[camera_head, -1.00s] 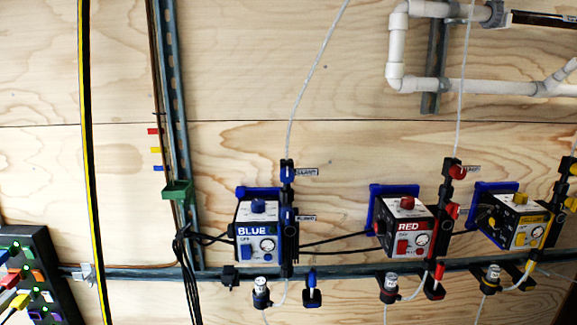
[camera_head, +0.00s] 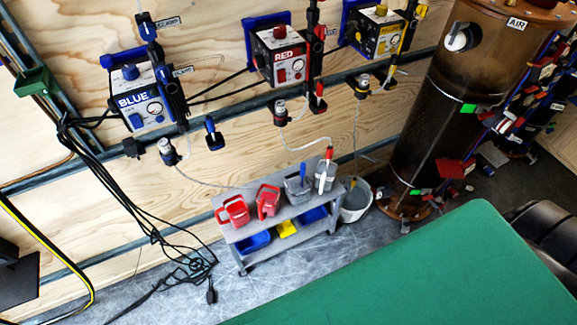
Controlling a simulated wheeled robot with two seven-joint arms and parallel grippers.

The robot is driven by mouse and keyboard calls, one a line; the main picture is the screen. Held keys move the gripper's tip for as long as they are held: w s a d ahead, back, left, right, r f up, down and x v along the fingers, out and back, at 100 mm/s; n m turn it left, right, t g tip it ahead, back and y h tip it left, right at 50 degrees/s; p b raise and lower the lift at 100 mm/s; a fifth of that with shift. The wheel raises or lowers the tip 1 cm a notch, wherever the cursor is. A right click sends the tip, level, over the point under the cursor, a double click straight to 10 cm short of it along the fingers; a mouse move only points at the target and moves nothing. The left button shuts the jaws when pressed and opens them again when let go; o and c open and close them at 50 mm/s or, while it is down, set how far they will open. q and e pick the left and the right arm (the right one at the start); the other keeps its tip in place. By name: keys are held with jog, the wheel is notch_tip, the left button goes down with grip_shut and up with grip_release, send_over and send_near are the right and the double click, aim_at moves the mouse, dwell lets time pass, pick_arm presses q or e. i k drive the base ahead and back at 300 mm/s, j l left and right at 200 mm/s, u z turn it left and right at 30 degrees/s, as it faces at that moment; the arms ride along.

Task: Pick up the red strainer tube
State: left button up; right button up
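The red pump box (camera_head: 283,55), labelled RED, is mounted on the plywood wall. A thin pale tube (camera_head: 305,140) runs from the fitting (camera_head: 281,112) below it, down and right to a red-topped piece (camera_head: 329,154). That piece sits upright at a pale grey container (camera_head: 325,178) on a small grey cart (camera_head: 270,215). It is probably the red strainer tube, but it is too small to be sure. Its lower end is hidden. Neither of my grippers is in view.
Red jugs (camera_head: 233,211) and a grey jug (camera_head: 297,185) share the cart top. A grey bucket (camera_head: 355,201) stands right of the cart. A green surface (camera_head: 440,270) fills the lower right. Black cables (camera_head: 185,265) lie on the floor at left. A brown tank (camera_head: 430,120) stands right.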

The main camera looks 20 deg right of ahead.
aim_at(329, 151)
jog(key=z, duration=1.1)
